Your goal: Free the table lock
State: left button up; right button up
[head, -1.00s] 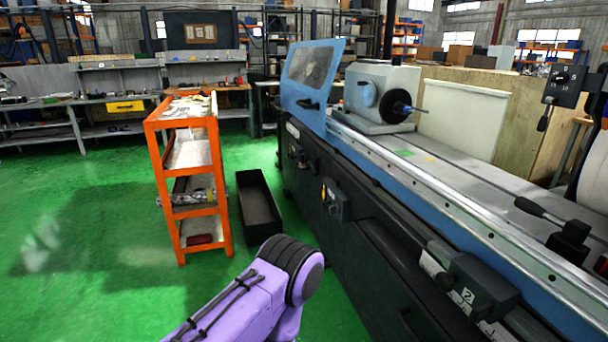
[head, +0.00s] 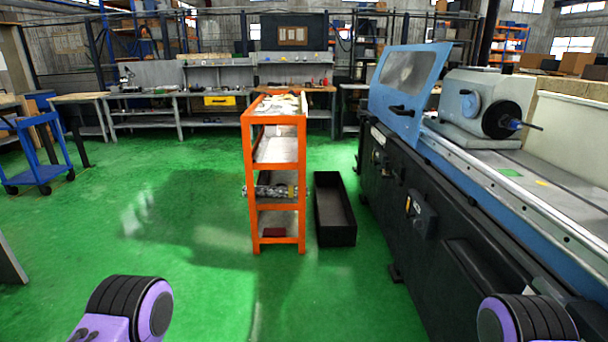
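The cylindrical grinder (head: 440,240) stands on the right, with a dark front and a blue-edged table (head: 500,180) running along its top. A small dark control box (head: 423,217) sits on its front. I cannot tell any part here as the table lock. The blue guard door (head: 407,90) stands at the far end, beside the grey headstock (head: 478,95) with its black chuck. Purple and black links of my two arms show at the bottom left and bottom right. Both grippers are out of view.
An orange shelf cart (head: 250,185) stands left of the grinder, with a black open bin (head: 334,225) between them. A blue cart (head: 38,165) is at the far left. Workbenches (head: 150,100) line the back. The green floor (head: 185,230) in front and left is clear.

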aim_at(400, 184)
jog(key=u, duration=0.5)
jog(key=i, duration=1.45)
jog(key=z, duration=0.75)
jog(key=i, duration=2.5)
jog(key=z, duration=0.35)
